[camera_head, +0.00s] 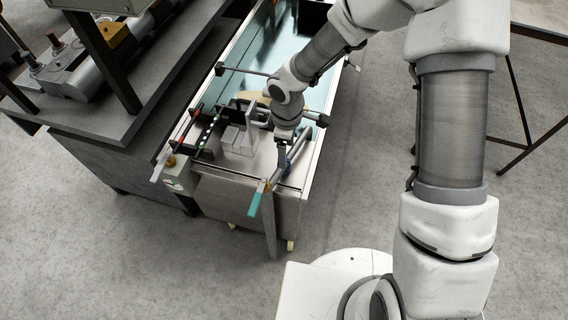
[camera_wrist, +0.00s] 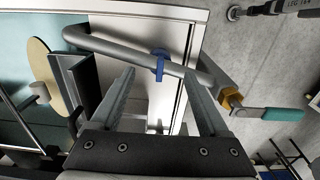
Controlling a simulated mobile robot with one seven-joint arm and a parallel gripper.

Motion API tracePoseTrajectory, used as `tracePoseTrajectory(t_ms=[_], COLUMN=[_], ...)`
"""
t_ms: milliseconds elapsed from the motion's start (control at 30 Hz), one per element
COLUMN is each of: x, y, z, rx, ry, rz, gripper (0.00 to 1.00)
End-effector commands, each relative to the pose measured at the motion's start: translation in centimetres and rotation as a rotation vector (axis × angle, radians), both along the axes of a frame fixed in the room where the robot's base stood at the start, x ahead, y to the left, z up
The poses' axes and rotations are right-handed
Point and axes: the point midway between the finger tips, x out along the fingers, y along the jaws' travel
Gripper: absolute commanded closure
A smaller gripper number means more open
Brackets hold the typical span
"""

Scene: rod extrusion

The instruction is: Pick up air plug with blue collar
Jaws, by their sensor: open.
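A blue collar (camera_wrist: 159,66) sits around a grey bent pipe (camera_wrist: 112,47), which crosses the wrist view near the end of the tank. I cannot tell whether this is the whole air plug; no separate plug shows. My gripper (camera_wrist: 159,72) is open, with one finger on each side of the collar in the picture. I see no clear contact. In the head view my gripper (camera_head: 284,150) is low over the near end of the tank, and it partly hides the pipe and collar.
A brass valve (camera_wrist: 230,98) with a teal handle (camera_wrist: 285,114) joins the pipe's right end. The water tank (camera_head: 262,50) has metal rims. Grey blocks (camera_head: 238,140) stand left of my gripper. A dark machine bench (camera_head: 150,90) lies farther left.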

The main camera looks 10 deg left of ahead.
Motion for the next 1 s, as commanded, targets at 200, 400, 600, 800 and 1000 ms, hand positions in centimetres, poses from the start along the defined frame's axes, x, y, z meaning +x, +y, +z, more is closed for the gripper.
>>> tracePoseTrajectory(t_ms=[200,400,600,800,1000], x=[-0.1,-0.1,0.0,0.0,0.0], y=[-0.1,-0.1,-0.1,-0.1,-0.1], z=[-2.8,-5.0,-5.0,-5.0,-5.0], rx=[-0.001,0.000,0.000,0.000,0.000], ry=[0.003,0.001,0.000,0.000,0.000], rz=[0.001,0.000,0.000,0.000,0.000], gripper=[0.21,0.21,0.23,0.59,0.95])
